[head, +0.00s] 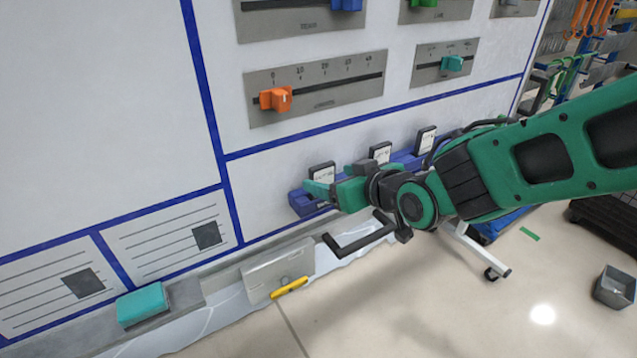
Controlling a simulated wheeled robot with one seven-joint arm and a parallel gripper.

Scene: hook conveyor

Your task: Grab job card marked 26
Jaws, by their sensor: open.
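Three small white job cards with dark top edges stand in a blue rack (300,204) low on the whiteboard: a left card (322,172), a middle card (380,153) and a right card (426,140). Their marks are too small to read, so I cannot tell which is 26. My green gripper (320,190) is open at the left end of the rack, just in front of the left card's lower part. I cannot tell whether it touches the card. My wrist and arm hide much of the rack and the lower parts of the other cards.
Above the rack are grey slider panels, one with an orange knob (276,99) and one with a teal knob (452,64). A teal block (142,304) lies on the ledge at lower left. A grey holder (278,268) with a yellow bar is below. Open floor lies at lower right.

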